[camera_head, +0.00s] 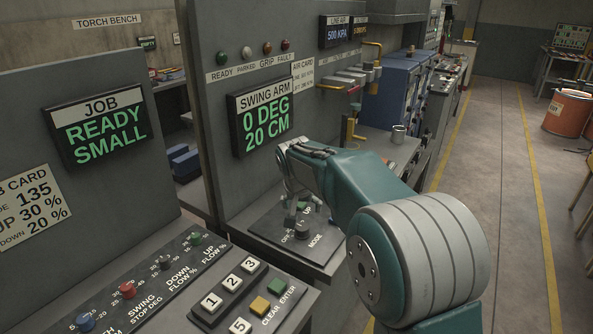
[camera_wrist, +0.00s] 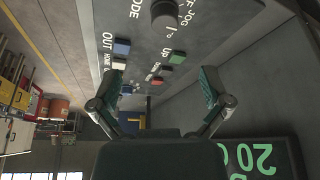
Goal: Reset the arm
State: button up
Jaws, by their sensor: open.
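My gripper (camera_head: 302,198) is open and empty over the swing-arm control panel (camera_head: 268,222), partly hiding its buttons and labels in the head view. The swing-arm display (camera_head: 264,117) reads 0 DEG, 20 CM. In the wrist view my gripper's two fingers (camera_wrist: 158,88) stand wide apart, with the panel beyond them. There I see a dark mode knob (camera_wrist: 165,12), a blue OUT button (camera_wrist: 121,47), a white button (camera_wrist: 118,64), a green UP button (camera_wrist: 176,57) and a red button (camera_wrist: 155,80). I see no finger clearly touching a button.
The job display (camera_head: 99,121) reads READY SMALL. A front console (camera_head: 150,282) holds coloured knobs and a numbered keypad (camera_head: 240,291). Pipes and a red-handled valve (camera_head: 354,105) stand behind the gripper. A metal cup (camera_head: 398,134) stands on the bench. The floor aisle (camera_head: 510,170) at right is clear.

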jog(key=s+d+r, duration=0.6)
jog(key=s+r, duration=0.1)
jog(key=s, duration=0.2)
jog(key=s+d+f+n, duration=0.1)
jog(key=s+d, duration=0.3)
jog(key=s, duration=0.9)
jog(key=s+d+f+n+t, duration=0.1)
jog(key=s+d, duration=0.2)
jog(key=s, duration=1.1)
jog(key=shift+d+f+y, duration=0.15)
jog(key=shift+d+y, duration=0.2)
jog(key=shift+y, duration=0.05)
